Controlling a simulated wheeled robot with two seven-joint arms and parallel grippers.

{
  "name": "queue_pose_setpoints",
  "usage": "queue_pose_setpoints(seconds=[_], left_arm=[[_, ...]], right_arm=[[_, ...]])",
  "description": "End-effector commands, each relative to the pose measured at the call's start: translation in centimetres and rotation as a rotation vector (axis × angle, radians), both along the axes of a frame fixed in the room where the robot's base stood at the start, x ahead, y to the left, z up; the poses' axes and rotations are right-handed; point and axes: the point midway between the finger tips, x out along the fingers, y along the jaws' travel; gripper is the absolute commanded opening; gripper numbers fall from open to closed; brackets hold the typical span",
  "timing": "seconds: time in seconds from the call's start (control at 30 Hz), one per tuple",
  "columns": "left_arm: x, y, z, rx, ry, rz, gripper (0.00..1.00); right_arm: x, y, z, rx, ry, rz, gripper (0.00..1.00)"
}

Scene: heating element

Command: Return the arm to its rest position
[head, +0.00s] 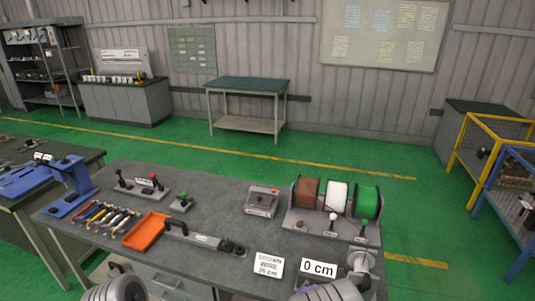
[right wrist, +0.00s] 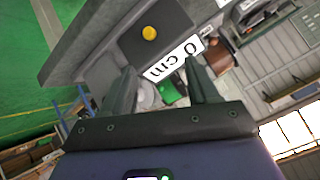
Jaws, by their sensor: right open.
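My right gripper (right wrist: 160,72) shows in the right wrist view with its two fingers spread apart and nothing held between them. The white "0 cm" sign (right wrist: 174,60) is seen beyond the fingertips. In the head view, part of my right arm (head: 345,288) is at the bottom right, near the bench's front edge and below the "0 cm" sign (head: 319,268). Part of my left arm (head: 118,288) shows at the bottom left edge. My left gripper cannot be made out.
A text card (head: 268,265) is left of the sign. A yellow button (right wrist: 149,33) shows near the sign.

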Motion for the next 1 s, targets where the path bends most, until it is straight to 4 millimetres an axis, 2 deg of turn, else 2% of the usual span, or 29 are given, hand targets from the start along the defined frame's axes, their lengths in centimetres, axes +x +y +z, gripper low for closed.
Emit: queue_pose_setpoints(seconds=[0.03,0.27,0.37,0.5,0.6,0.7,0.8,1.0], left_arm=[[0.1,0.0,-0.6,0.000,-0.002,0.001,0.43],[0.1,0.0,-2.4,0.000,-0.002,0.000,0.43],[0.1,0.0,-3.6,0.000,-0.001,0.000,0.43],[0.1,0.0,-5.5,0.000,-0.002,0.001,0.43],[0.2,0.0,-6.8,0.000,-0.002,0.001,0.43],[0.2,0.0,-7.9,0.000,-0.002,0.001,0.43],[0.2,0.0,-8.6,0.000,-0.001,0.000,0.43],[0.2,0.0,-9.1,0.000,-0.002,0.001,0.43]], right_arm=[[-0.7,-0.5,-2.0,-0.009,0.042,0.007,0.59],[-5.3,-1.7,-10.3,-0.029,0.257,0.093,0.59],[-8.5,-1.8,-14.8,-0.018,0.379,0.157,0.59],[-14.2,-1.0,-21.1,0.037,0.562,0.289,0.59],[-18.1,0.3,-24.2,0.100,0.657,0.396,0.59],[-21.3,1.8,-26.1,0.169,0.716,0.497,0.59],[-23.3,3.2,-26.9,0.226,0.741,0.578,0.59],[-24.9,4.5,-27.2,0.279,0.748,0.657,0.59]])
